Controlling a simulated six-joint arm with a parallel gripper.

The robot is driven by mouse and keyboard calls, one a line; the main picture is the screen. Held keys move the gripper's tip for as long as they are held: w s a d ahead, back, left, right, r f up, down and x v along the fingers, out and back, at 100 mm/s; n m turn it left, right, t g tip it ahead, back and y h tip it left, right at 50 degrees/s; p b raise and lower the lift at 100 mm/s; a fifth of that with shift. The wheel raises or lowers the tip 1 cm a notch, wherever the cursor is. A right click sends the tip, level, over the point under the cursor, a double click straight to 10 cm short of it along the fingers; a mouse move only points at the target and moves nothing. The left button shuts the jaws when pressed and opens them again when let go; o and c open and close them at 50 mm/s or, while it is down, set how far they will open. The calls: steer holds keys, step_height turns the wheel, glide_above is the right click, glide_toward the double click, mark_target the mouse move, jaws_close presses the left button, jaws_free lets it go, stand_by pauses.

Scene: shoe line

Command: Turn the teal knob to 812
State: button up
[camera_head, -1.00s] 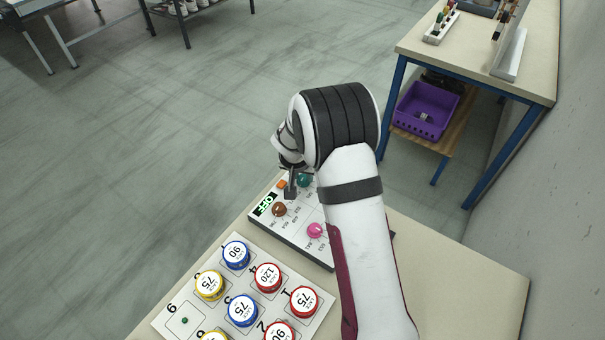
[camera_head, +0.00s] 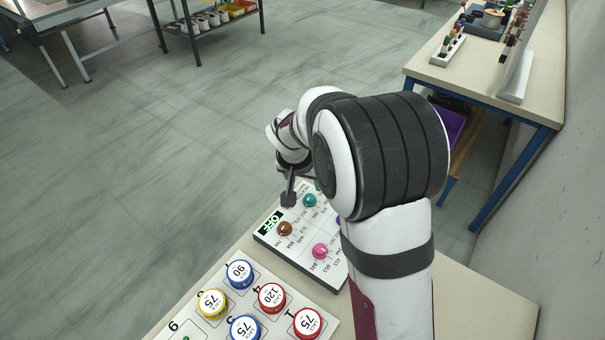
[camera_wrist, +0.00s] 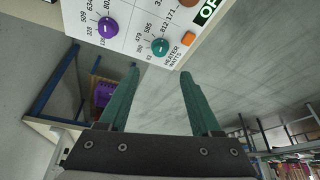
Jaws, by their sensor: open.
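The teal knob (camera_head: 309,200) sits at the far end of the control panel (camera_head: 262,238). In the wrist view the teal knob (camera_wrist: 159,46) stands beside the words HEATER WATTS, with several printed numbers around it, 812 among them. It has a pale mark, but I cannot tell which number it points to. My gripper (camera_wrist: 160,73) is open and empty, its two teal fingers apart, and in that picture the knob lies just beyond the gap between the tips. In the head view my gripper (camera_head: 289,197) is just left of the knob, partly hidden by my wrist.
A brown knob (camera_head: 284,229), a pink knob (camera_head: 320,251) and a purple knob (camera_wrist: 108,28) share the panel. A board of numbered coloured discs (camera_head: 240,274) lies in front.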

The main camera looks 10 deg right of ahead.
steer(key=v, duration=0.5)
steer(key=shift+r, duration=0.1)
steer(key=s+r+g+y, duration=0.1)
steer(key=s+g+y, duration=0.1)
steer(key=s, duration=1.4)
steer(key=s+a+r+g+y, duration=0.1)
steer(key=s+r+g, duration=0.1)
steer(key=s, duration=1.4)
steer(key=shift+a+y, duration=0.25)
steer(key=shift+y, duration=0.15)
steer(key=shift+w, duration=0.1)
